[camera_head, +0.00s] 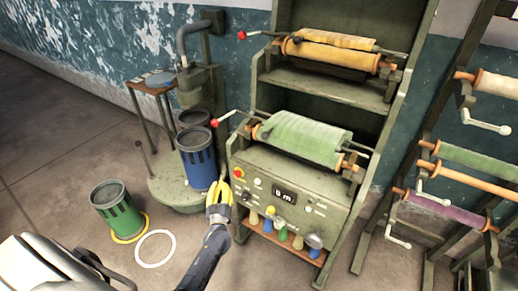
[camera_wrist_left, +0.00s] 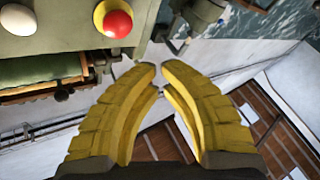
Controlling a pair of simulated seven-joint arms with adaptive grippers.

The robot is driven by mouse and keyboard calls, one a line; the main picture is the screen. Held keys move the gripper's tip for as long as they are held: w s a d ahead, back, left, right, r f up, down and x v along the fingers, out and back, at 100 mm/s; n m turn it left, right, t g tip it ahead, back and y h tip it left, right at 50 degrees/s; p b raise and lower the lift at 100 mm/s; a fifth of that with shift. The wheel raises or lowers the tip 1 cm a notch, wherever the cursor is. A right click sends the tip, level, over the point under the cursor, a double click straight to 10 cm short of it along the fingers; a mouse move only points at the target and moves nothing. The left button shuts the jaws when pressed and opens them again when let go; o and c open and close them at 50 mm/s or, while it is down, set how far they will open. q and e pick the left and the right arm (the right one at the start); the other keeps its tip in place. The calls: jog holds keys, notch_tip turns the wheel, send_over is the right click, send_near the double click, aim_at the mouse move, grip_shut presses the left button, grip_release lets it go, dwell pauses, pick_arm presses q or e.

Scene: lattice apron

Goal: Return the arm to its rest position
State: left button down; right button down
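My left gripper (camera_head: 219,187) has yellow fingers and stands in front of the green machine's left side, near the blue bin. It is empty. In the left wrist view, its two curved fingers (camera_wrist_left: 159,72) come close at the tips with a narrow gap between them and a wider gap at their bases. Nothing is held between them. My right gripper is not in view.
The green machine (camera_head: 247,214) with knobs and rollers stands right of the gripper. A blue bin (camera_head: 199,168) sits just left of it on a round base. A green bin (camera_head: 118,212) stands on the floor. A roller rack (camera_head: 443,185) is at right.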

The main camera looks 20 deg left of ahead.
pick_arm(q)
jog(key=d+f+m+g+h, duration=0.1)
jog(key=d+f+m+h, duration=0.3)
jog(key=f, duration=0.4)
jog(key=s+d+f+m+g+h, duration=0.25)
jog(key=s+f, duration=0.25)
jog(key=f, duration=0.3)
jog(key=s+d+f+m+g+h, duration=0.1)
jog(key=s+d+f+m+g, duration=0.25)
jog(key=f, duration=0.55)
jog(key=s+d+f+g+h, duration=0.1)
jog(key=s+d+f+g, duration=0.1)
jog(key=s+d+f, duration=0.4)
jog(key=s+d+f+m+g, duration=0.1)
jog(key=s+f, duration=0.4)
jog(key=s, duration=0.8)
jog(key=s+d+f+m+g, duration=0.1)
jog(key=s+f+g, duration=0.3)
jog(key=s, duration=1)
jog(key=s+f+m+g, duration=0.2)
jog(key=s+f, duration=0.5)
jog(key=s, duration=0.7)
jog(key=shift+d+f+g+h, duration=0.3)
jog(key=shift+d+g+h, duration=0.15)
jog(key=shift+g, duration=0.15)
